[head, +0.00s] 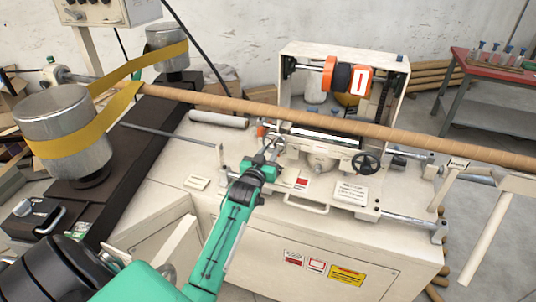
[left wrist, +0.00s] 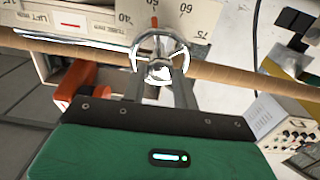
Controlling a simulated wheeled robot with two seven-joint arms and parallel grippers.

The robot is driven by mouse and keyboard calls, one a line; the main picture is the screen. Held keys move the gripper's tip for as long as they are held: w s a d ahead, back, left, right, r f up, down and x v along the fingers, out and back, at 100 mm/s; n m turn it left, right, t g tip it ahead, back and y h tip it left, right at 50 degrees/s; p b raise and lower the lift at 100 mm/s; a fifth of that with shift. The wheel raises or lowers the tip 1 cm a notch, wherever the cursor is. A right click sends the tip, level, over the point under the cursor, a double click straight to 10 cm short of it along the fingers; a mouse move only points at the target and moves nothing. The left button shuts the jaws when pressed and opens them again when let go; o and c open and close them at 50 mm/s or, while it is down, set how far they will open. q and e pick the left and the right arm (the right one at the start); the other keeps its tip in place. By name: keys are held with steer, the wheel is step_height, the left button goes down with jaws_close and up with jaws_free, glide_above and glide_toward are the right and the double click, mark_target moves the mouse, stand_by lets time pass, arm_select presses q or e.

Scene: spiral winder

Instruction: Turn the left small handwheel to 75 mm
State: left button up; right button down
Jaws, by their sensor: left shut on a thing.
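The left small handwheel (left wrist: 160,40) is a shiny chrome ring with a hub, in the upper middle of the left wrist view. My left gripper (left wrist: 161,76) is shut on it, with one finger on each side of its lower part. Behind it is a pale dial plate (left wrist: 190,22) with the marks 40, 60 and 75 and a small red pointer. In the head view my left gripper (head: 268,150) is at the left end of the machine's front carriage; the handwheel there is small and mostly hidden. The exact pointer reading cannot be told.
A long brown paper tube (head: 330,123) runs across the machine just behind my left gripper. A black handwheel (head: 366,162) stands to the right. An orange part (left wrist: 75,82) is close to the gripper's left side. Steel drums with a yellow belt (head: 110,103) stand at left.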

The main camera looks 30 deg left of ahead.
arm_select(q)
steer(key=shift+m, duration=0.4)
steer(key=m+p, duration=0.1)
steer(key=m, duration=0.1)
steer(key=shift+r+m, duration=0.1)
steer(key=shift+m, duration=0.3)
steer(key=m+p, duration=0.1)
steer(key=m, duration=0.2)
steer(key=shift+m, duration=0.3)
steer(key=m, duration=0.4)
steer(key=shift+m, duration=0.3)
steer(key=shift+m+p, duration=0.35)
steer(key=shift+m, duration=1.75)
steer(key=o, duration=1)
steer(key=shift+c, duration=0.2)
